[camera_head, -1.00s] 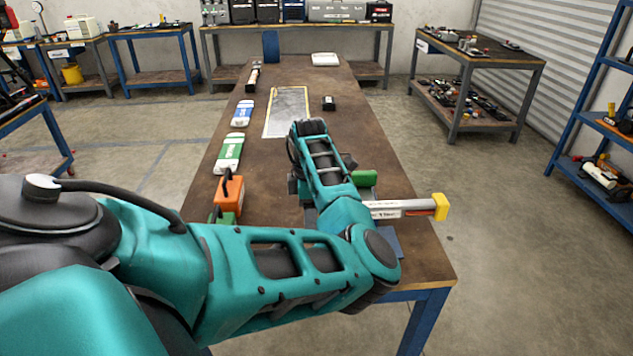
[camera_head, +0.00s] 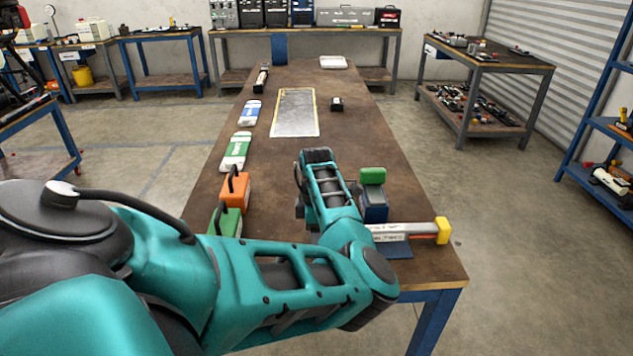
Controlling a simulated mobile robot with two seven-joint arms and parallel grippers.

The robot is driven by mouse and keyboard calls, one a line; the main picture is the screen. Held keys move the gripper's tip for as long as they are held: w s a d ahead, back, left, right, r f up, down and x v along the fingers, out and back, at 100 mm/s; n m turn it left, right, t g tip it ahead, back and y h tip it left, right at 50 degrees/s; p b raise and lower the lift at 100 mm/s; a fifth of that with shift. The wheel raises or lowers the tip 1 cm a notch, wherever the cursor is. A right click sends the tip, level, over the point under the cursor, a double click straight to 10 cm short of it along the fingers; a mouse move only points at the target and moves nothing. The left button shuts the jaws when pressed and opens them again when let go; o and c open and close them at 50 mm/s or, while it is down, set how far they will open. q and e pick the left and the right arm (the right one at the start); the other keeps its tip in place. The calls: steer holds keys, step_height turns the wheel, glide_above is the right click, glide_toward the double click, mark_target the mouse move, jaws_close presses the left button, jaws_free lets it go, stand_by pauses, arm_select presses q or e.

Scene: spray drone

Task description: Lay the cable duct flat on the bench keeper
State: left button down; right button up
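The cable duct (camera_head: 398,233) is a pale bar with dark print and a yellow block at its right end. It lies crosswise near the bench's front right edge. Its left end is hidden behind my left arm. A flat blue piece (camera_head: 395,251) shows just below it; I cannot tell whether they touch. A blue block (camera_head: 375,206) with a green top (camera_head: 372,176) stands behind the duct. I cannot tell which of these blue parts is the bench keeper. My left arm reaches over the bench; its gripper fingers are hidden behind its own links. My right gripper is not in view.
On the brown bench (camera_head: 270,180), an orange box (camera_head: 235,190) and a green box (camera_head: 226,221) stand left of my arm. Green-white (camera_head: 236,150) and blue-white (camera_head: 248,114) packs line the left edge. A grey plate (camera_head: 295,113) and small black box (camera_head: 337,104) lie farther back.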

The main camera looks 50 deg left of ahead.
arm_select(q)
steer(key=shift+f, duration=0.55)
stand_by(0.4)
steer(key=shift+c, duration=1.4)
jaws_free()
step_height(320, 180, up, 13)
steer(key=shift+f+p, duration=0.1)
steer(key=shift+p, duration=0.4)
